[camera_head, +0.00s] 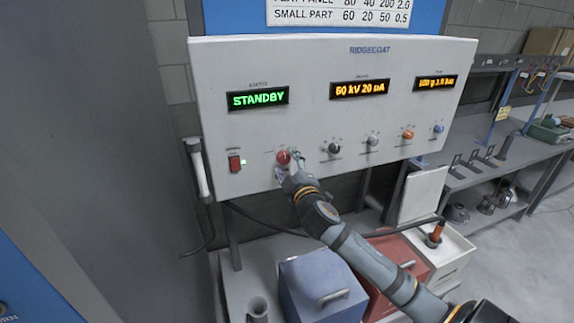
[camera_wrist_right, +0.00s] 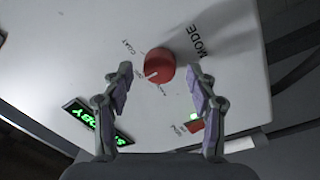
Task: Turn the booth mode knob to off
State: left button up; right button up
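The red mode knob (camera_head: 283,157) is on the lower left of the white control panel (camera_head: 300,110). In the right wrist view the red knob (camera_wrist_right: 160,62) has a white pointer mark on its lower-left side, with small labels around it; COAT and MODE are legible, the others too small to read surely. My right gripper (camera_head: 294,168) is at the panel by the knob. In the wrist view its fingers (camera_wrist_right: 160,76) are spread to either side of the knob, with visible gaps and no clear contact. My left gripper is out of view.
The status display (camera_head: 258,98) reads STANDBY in green. A red rocker switch (camera_head: 234,164) with a green light sits left of the knob. Black (camera_head: 334,148), grey, orange and blue knobs line up to the right. Blue (camera_head: 322,290) and red bins stand below.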

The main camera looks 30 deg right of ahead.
jog(key=shift+s, duration=0.1)
jog(key=v, duration=0.7)
jog(key=shift+s+a, duration=0.1)
jog(key=shift+s, duration=0.05)
jog(key=shift+f, duration=0.1)
dwell(0.4)
